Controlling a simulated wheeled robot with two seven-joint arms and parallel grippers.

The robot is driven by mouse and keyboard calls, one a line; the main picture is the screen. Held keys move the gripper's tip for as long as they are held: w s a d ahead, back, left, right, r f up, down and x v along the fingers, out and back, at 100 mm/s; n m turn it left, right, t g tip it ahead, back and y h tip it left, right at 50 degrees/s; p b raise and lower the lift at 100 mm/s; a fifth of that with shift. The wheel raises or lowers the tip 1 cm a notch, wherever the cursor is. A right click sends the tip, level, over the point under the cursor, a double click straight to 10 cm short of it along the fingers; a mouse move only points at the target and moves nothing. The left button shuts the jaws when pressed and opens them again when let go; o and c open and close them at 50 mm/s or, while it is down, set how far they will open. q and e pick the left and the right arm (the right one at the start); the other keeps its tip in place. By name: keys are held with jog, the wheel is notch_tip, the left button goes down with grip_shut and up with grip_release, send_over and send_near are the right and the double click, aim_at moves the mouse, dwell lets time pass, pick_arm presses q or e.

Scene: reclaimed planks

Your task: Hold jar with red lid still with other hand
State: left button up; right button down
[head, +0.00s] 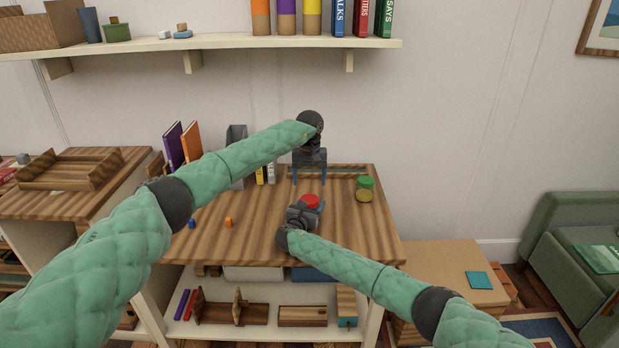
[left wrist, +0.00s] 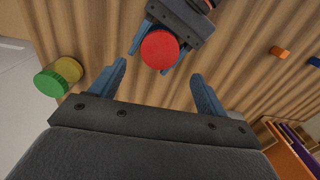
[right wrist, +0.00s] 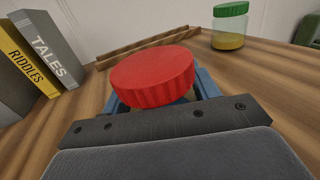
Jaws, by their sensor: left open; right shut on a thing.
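The jar with the red lid (head: 311,200) stands on the striped wooden table. Its lid fills the middle of the right wrist view (right wrist: 152,78) and hides most of the body. My right gripper (head: 307,207) is shut on this jar, with blue fingers on both sides below the lid. My left gripper (head: 309,182) is open and empty above and behind the jar, pointing down. In the left wrist view the red lid (left wrist: 160,49) lies just beyond and between my open left fingertips (left wrist: 158,71), apart from them.
A jar with a green lid (head: 365,187) stands right of the red-lidded jar. Small orange (head: 228,222) and blue (head: 192,224) pieces lie at the table's left. Books (right wrist: 45,50) stand at the back left. A shelf (head: 230,42) hangs above. The table's front left is mostly clear.

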aim_at(309, 199)
pick_arm(q)
jog(key=shift+f, duration=3.8)
jog(key=c, duration=1)
jog(key=shift+n, duration=1.7)
jog(key=o, duration=1.1)
jog(key=shift+a, duration=0.1)
